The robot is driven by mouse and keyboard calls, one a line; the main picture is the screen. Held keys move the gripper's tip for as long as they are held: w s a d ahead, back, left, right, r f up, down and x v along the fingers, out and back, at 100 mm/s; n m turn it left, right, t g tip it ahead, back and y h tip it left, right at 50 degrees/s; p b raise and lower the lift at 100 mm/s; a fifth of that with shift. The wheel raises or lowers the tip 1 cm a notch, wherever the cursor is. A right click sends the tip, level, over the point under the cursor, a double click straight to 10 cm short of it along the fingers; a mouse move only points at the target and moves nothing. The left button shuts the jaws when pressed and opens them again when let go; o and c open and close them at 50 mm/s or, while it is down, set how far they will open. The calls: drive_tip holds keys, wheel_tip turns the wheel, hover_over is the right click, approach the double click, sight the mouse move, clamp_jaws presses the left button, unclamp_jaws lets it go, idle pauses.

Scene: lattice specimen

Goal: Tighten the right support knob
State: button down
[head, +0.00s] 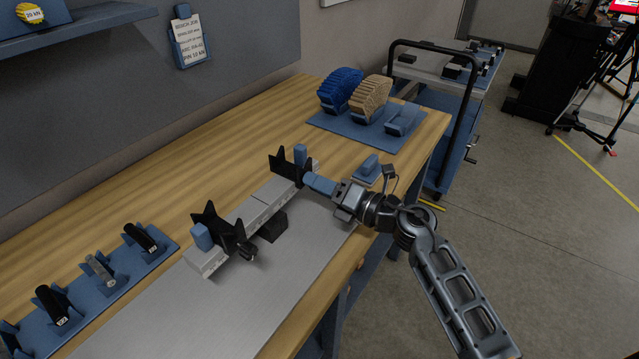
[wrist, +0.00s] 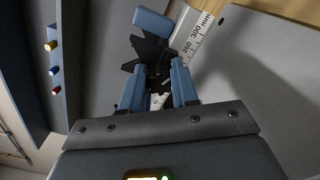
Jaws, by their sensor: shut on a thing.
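The right support (head: 285,168) is a black notched bracket on the grey rail, with a blue block behind it. My gripper (head: 310,181) reaches it from the right, at its front side. In the wrist view the two blue fingers of my gripper (wrist: 160,76) close around the dark lower part of the right support (wrist: 147,48), where its knob sits. The knob is mostly hidden by the fingers, so its turn cannot be seen. The left support (head: 228,232) is a matching black bracket with its own dark knob (head: 247,252) on the front side.
The rail (head: 258,207) carries a scale, marked 300 mm in the wrist view. A blue holder (head: 368,168) is close to my gripper. Blue and tan lattice pieces (head: 368,98) stand behind. Dark specimens (head: 52,305) lie at left.

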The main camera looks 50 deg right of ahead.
drive_tip(key=m, duration=1.1)
drive_tip(key=shift+m, duration=1.6)
drive_tip(key=shift+f, duration=0.1)
drive_tip(key=c, duration=0.8)
unclamp_jaws()
drive_tip(key=shift+c, duration=0.2)
drive_tip(key=shift+s, duration=0.1)
drive_tip(key=s+b, duration=0.1)
drive_tip(key=s, duration=0.6)
drive_tip(key=shift+s+d, duration=0.15)
drive_tip(key=shift+s, duration=0.15)
